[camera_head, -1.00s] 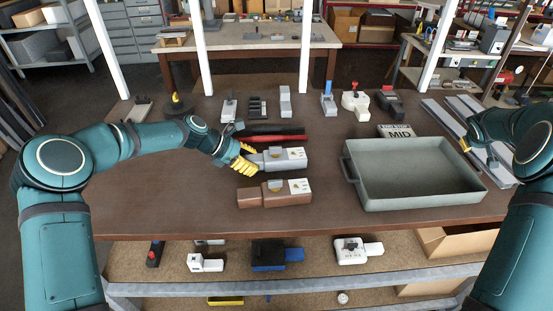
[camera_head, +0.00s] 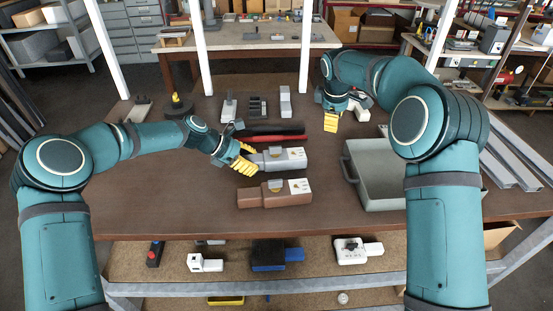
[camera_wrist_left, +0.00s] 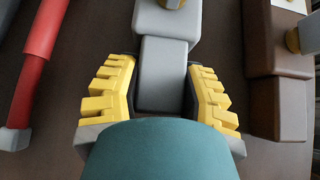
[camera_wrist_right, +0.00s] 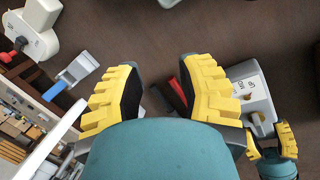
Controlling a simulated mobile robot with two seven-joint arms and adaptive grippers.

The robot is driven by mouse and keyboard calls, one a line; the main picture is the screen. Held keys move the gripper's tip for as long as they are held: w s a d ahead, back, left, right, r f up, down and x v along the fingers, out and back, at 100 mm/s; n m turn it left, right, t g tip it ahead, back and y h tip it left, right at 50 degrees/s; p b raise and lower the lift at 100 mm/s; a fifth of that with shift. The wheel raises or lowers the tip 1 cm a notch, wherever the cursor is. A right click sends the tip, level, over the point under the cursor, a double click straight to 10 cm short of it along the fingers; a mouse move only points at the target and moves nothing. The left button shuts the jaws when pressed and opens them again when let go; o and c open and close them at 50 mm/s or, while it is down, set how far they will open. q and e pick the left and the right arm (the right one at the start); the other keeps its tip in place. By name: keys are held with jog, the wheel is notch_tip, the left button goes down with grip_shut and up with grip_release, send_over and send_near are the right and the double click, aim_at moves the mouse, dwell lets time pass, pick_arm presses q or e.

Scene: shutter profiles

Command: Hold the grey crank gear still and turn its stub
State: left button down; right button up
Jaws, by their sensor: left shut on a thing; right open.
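The grey crank gear (camera_head: 284,155) lies on the brown table, with a white label and a small brass-coloured stub (camera_head: 276,152) on it. My left gripper (camera_head: 244,162) is shut on its narrower left end; in the left wrist view the yellow fingers stand on both sides of the grey end (camera_wrist_left: 162,75). My right gripper (camera_head: 332,120) is open and empty, pointing down above the table, behind and to the right of the gear. In the right wrist view the gear (camera_wrist_right: 250,95) and its stub (camera_wrist_right: 258,124) show at the right, beyond the fingers.
A similar brown gear (camera_head: 274,193) lies in front of the grey one. A red and black tool (camera_head: 270,134) lies behind it. A grey tray (camera_head: 385,203) stands to the right, partly hidden by my right arm. Several small devices line the table's back.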

aim_at(275, 147)
jog(key=s+a+r+n, duration=0.1)
jog(key=s+a+n, duration=0.1)
jog(key=a, duration=0.3)
jog(key=s+a+r+n+g+y, duration=0.1)
jog(key=a+n, duration=0.1)
jog(key=a, duration=0.4)
jog(key=s+a+n+g, duration=0.1)
jog(key=s+a, duration=0.1)
jog(key=a, duration=0.3)
jog(key=shift+s+a+r+n, duration=0.3)
jog(key=shift+s+r+n, duration=0.05)
jog(key=shift+r+n, duration=0.05)
jog(key=shift+s+a+g, duration=0.25)
jog(key=shift+a+g, duration=0.05)
jog(key=shift+a, duration=0.15)
jog(key=shift+f, duration=3.95)
grip_shut()
